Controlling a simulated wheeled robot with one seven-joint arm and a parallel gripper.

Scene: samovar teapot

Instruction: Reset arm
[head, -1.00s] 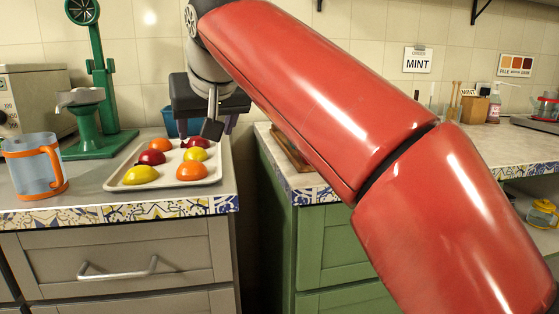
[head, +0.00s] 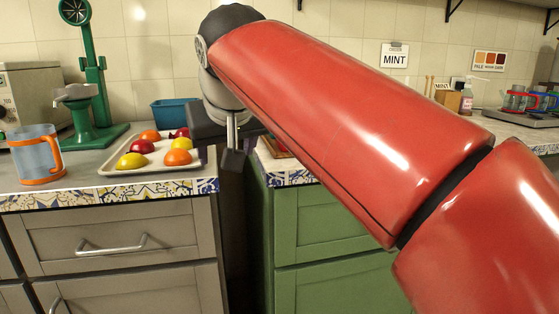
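My red arm crosses the head view from the lower right to the upper middle. My gripper (head: 232,160) hangs from the grey wrist, pointing down, near the gap between the grey counter and the green cabinet. It is just right of the white tray (head: 190,183), with no contact that I can make out. No object shows in it. One dark finger is seen clearly; the spacing of the fingers is unclear. The arm hides part of the right counter and wall.
The tray holds several red, yellow and orange halves. A clear pitcher with an orange handle (head: 56,152) and a green juicer press (head: 90,118) stand left. A blue bin (head: 172,113) is behind. A green cabinet (head: 310,225) is right of the gap. Glass pots (head: 515,100) stand far right.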

